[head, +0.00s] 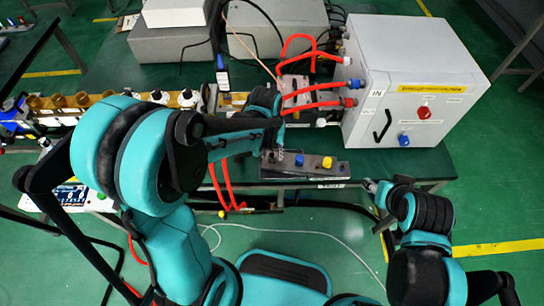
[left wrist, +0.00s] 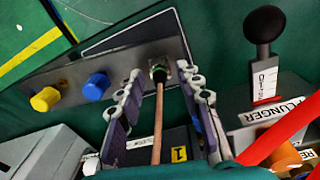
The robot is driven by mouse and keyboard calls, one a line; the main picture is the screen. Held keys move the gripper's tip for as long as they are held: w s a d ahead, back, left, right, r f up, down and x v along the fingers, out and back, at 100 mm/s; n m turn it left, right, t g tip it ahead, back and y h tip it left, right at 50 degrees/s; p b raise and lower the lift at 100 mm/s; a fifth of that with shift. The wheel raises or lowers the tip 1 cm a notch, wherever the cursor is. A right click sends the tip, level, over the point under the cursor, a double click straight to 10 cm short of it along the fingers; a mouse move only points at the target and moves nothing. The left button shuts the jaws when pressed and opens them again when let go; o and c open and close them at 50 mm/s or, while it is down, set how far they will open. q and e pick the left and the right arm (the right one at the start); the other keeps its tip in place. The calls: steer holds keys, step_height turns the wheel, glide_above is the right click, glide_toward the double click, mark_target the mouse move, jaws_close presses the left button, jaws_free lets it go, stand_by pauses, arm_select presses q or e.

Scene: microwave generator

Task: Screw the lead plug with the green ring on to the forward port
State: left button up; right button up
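The lead plug with the green ring (left wrist: 159,72) shows in the left wrist view at the end of a copper-coloured lead (left wrist: 158,125). It is against a small metal fitting at the right end of a grey plate; I cannot tell whether it is threaded on. My left gripper (left wrist: 161,78) is open, with one finger on each side of the plug and lead and a gap at both sides. In the head view my left gripper (head: 279,132) is over the plate and mostly hidden by my arm. My right gripper (head: 370,186) is low at the right, too small to read.
The grey plate (head: 313,173) carries a blue knob (left wrist: 96,87) and a yellow knob (left wrist: 46,98). A black-knobbed plunger (left wrist: 264,70) and red hoses (left wrist: 272,142) are close right in the wrist view. A white box (head: 410,85) stands at the right on the bench.

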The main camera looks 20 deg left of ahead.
mark_target(270, 153)
stand_by(0.9)
arm_select(q)
jaws_close()
steer(key=shift+r, duration=0.1)
steer(key=shift+s+a+r+p, duration=0.1)
steer(key=shift+r+p, duration=1.05)
steer(key=shift+r, duration=0.3)
steer(key=shift+s+a+r+p, duration=0.1)
steer(key=shift+r+p, duration=1.05)
steer(key=shift+r, duration=0.3)
steer(key=shift+r, duration=0.1)
steer(key=shift+s+r+p, duration=0.15)
steer(key=shift+r+p, duration=1.55)
steer(key=shift+r, duration=0.3)
